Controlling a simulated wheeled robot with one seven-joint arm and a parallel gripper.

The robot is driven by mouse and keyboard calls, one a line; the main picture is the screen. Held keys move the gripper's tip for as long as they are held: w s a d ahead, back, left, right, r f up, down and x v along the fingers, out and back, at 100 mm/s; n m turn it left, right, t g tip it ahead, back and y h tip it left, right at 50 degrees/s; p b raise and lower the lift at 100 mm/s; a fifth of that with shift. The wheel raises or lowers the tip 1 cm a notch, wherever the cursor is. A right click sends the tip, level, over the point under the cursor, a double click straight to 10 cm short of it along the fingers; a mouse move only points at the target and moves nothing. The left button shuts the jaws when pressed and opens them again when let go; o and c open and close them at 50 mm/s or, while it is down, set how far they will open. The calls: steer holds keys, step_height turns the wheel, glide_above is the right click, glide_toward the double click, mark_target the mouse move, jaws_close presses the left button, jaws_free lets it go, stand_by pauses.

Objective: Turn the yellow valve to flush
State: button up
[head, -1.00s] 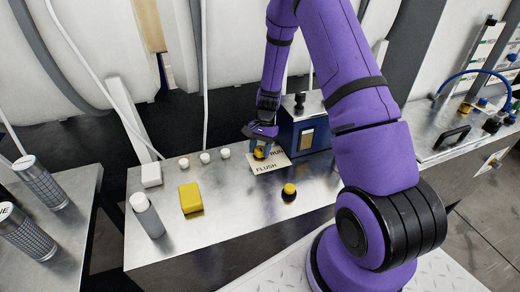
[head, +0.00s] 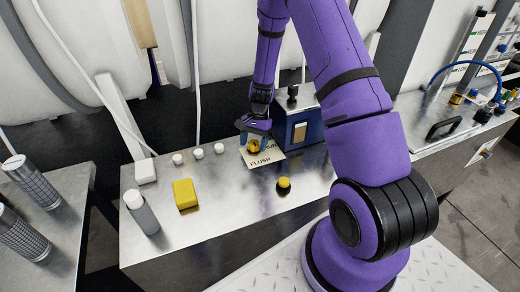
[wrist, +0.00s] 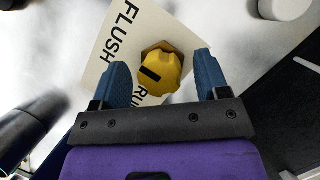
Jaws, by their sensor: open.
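The yellow valve (wrist: 166,70) is a faceted knob with a black mark on its side, standing on a white card with the words FLUSH and RUN (wrist: 97,82). In the wrist view the mark points to the lower left, between the two words and nearer RUN. My gripper (wrist: 161,63) is open, with one blue finger on each side of the valve and a gap to both. In the head view my gripper (head: 254,136) hangs just over the valve (head: 254,146), partly covering it and the RUN word.
A blue box (head: 303,130) stands close to the right of the card. A yellow-topped knob (head: 284,183), a yellow block (head: 185,194), a grey bottle (head: 142,213) and several white caps are on the metal bench (head: 230,215). Bare bench lies in front of the card.

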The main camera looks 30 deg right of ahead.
mark_target(252, 147)
steer(key=r, duration=0.3)
steer(key=shift+s+r, duration=0.25)
steer(key=s+a, duration=0.1)
steer(key=s, duration=0.4)
steer(key=s+a, duration=0.1)
steer(key=s, duration=0.4)
steer(key=s+a+r, duration=0.1)
steer(key=s, duration=0.4)
steer(key=shift+s+a+r, duration=0.1)
step_height(252, 147, up, 22)
steer(key=a+f+n+t+h, duration=0.1)
steer(key=a+n+t+h, duration=0.15)
steer(key=n, duration=0.35)
steer(key=s+a+r+n+t+h, duration=0.1)
steer(key=s+r+n+t, duration=0.4)
steer(key=s+r, duration=0.6)
step_height(252, 147, up, 5)
steer(key=shift+s+a+f, duration=0.15)
steer(key=shift+s+a, duration=0.15)
steer(key=shift+s, duration=0.1)
